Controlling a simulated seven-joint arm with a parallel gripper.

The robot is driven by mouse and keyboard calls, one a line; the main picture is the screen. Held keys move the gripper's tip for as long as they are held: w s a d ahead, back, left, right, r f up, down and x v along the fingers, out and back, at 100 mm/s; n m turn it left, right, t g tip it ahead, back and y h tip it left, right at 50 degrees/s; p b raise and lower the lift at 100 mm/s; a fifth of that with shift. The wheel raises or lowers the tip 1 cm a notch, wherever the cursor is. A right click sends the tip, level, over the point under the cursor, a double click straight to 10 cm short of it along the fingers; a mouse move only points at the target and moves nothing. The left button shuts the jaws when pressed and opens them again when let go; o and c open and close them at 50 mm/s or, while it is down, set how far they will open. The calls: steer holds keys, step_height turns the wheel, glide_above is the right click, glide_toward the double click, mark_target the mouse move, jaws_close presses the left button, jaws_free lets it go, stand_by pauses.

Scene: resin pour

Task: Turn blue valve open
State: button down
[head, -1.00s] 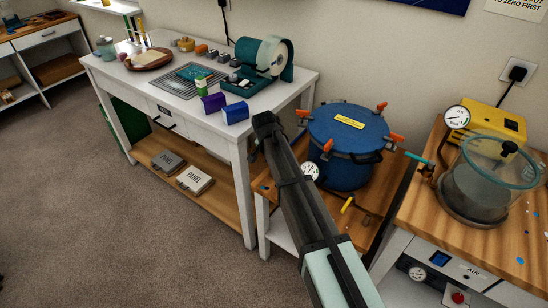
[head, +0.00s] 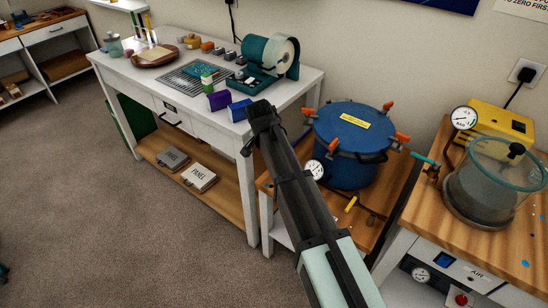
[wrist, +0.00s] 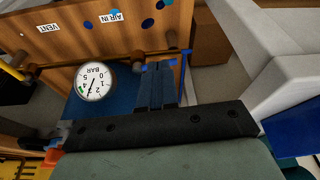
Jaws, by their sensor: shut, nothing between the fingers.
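The blue valve's thin handle (wrist: 186,67) shows in the wrist view, at the end of a brown pipe below the AIR IN label (wrist: 116,16). My gripper (wrist: 157,68) is shut and empty, its fingers just left of the handle in that picture. I cannot tell whether they touch it. In the head view my gripper (head: 248,147) is at the far end of my arm, left of the blue pressure pot (head: 345,165). My arm hides the blue valve there. The pot's gauge shows in the head view (head: 315,169) and wrist view (wrist: 94,81).
A yellow valve handle (head: 351,204) stands on the wooden stand in front of the pot. Orange clamps (head: 401,138) ring its lid. The white bench (head: 135,80) is left, and the glass vacuum chamber (head: 490,185) is right. Open floor lies front left.

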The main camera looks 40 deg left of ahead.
steer(key=s+a+r, duration=0.2)
steer(key=s, duration=0.3)
steer(key=s+f+n+h, duration=0.1)
steer(key=s+f+n, duration=0.1)
steer(key=s+f, duration=0.65)
steer(key=s+d+f+n+t+h, duration=0.25)
steer(key=d+f, duration=0.35)
steer(key=f, duration=0.3)
steer(key=w+a+r+m+t+y, duration=0.2)
steer(key=w+r+m+t+y, duration=0.3)
steer(key=r+t, duration=0.45)
steer(key=w+a+f+n, duration=0.1)
steer(key=w+a+f, duration=0.1)
steer(key=w, duration=1.2)
steer(key=shift+w+a+f, duration=0.15)
steer(key=shift+w+f, duration=0.2)
steer(key=shift+f, duration=0.15)
